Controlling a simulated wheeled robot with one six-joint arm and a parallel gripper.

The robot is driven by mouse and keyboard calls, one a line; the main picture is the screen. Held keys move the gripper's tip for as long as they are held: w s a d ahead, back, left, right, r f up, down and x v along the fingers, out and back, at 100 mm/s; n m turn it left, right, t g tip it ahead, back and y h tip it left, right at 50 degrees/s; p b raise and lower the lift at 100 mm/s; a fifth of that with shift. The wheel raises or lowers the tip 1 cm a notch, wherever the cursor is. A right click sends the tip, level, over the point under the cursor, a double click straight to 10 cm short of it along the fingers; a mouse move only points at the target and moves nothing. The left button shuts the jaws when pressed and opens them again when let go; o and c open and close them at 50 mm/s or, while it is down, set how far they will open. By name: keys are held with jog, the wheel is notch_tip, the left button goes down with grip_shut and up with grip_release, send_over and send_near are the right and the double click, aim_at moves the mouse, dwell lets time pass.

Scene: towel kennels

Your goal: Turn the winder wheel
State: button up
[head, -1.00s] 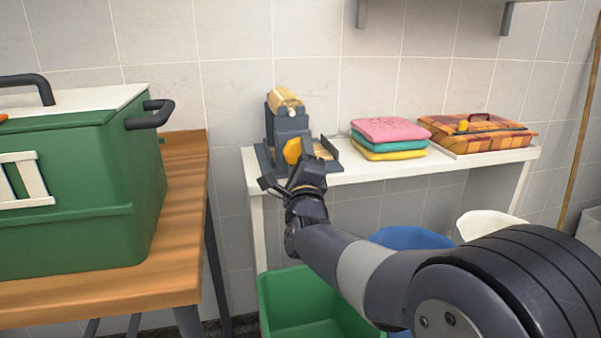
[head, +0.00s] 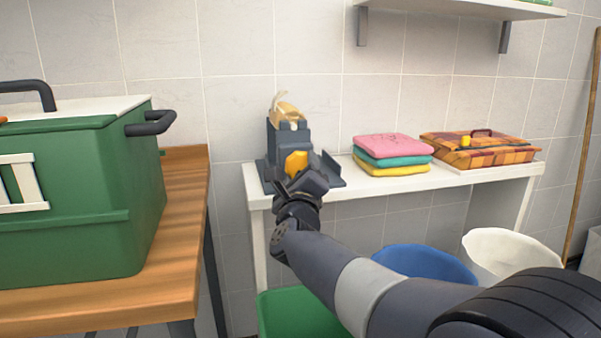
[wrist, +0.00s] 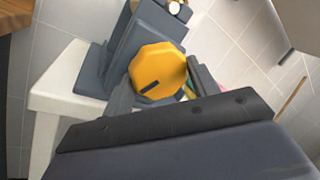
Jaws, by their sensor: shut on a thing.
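The winder is a dark grey stand (head: 288,137) on the left end of the white shelf table, with a tan piece (head: 287,110) on its top. Its yellow wheel (head: 296,160) faces me and looks many-sided, with a dark slot mark in the wrist view (wrist: 160,65). My gripper (head: 300,172) is at the wheel and shut on it. In the wrist view the grey fingers (wrist: 157,88) lie on either side of the wheel. The dark gripper body hides the fingers' bases and the lower part of the winder.
Folded pink, teal and yellow towels (head: 391,155) and a plaid basket (head: 482,150) stand to the right on the white table (head: 442,178). A green bin (head: 290,310), a blue bin (head: 425,262) and a white bin (head: 505,255) are below. A green box (head: 75,200) stands on the wooden table at left.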

jog(key=o, duration=1)
jog(key=p+v, duration=0.1)
jog(key=v, duration=0.9)
jog(key=shift+s, duration=0.4)
jog(key=shift+w+f, duration=0.1)
jog(key=x, duration=1)
jog(key=shift+w+b, duration=0.35)
jog(key=shift+b, duration=0.05)
jog(key=shift+s, duration=0.1)
